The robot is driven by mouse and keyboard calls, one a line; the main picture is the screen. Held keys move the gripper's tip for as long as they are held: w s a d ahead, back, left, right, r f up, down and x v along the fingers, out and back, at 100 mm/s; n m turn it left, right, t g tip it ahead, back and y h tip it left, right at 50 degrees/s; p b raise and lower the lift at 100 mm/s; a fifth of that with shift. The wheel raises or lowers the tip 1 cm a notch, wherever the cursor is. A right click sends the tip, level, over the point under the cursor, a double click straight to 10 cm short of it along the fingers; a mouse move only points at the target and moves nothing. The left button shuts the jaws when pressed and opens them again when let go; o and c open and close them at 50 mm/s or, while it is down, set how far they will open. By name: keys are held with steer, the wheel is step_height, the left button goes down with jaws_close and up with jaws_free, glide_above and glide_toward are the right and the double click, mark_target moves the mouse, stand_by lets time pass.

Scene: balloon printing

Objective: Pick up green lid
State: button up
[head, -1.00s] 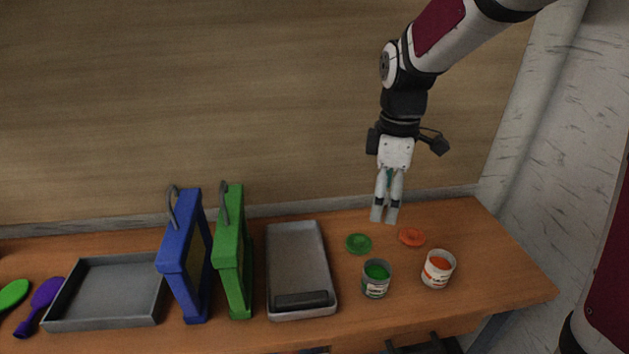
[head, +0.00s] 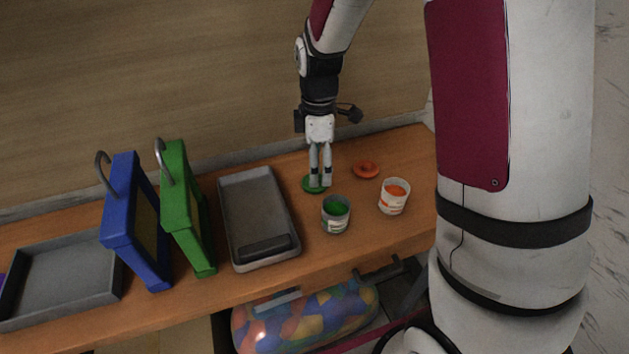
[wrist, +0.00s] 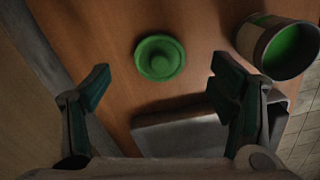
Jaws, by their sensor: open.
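The green lid (head: 308,185) lies flat on the wooden table, behind and left of the open green paint can (head: 336,214). It is a round disc with a raised middle in the wrist view (wrist: 160,58). My gripper (head: 320,185) points down at the lid and covers part of it in the head view. In the wrist view my gripper (wrist: 160,88) is open and empty, its fingers wide apart. The lid shows between and beyond the fingertips there. Whether the fingertips touch anything is hard to tell.
An orange lid (head: 366,170) and an orange paint can (head: 394,196) stand to the right. A grey tray (head: 228,212) is close on the left, then green (head: 186,212) and blue (head: 136,228) framed screens and another tray (head: 60,282). A wall runs behind.

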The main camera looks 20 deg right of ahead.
mark_target(305, 185)
step_height(305, 185, down, 4)
steer(key=shift+f, duration=0.15)
steer(key=shift+c, duration=0.4)
steer(key=c, duration=0.8)
steer(key=shift+o, duration=0.2)
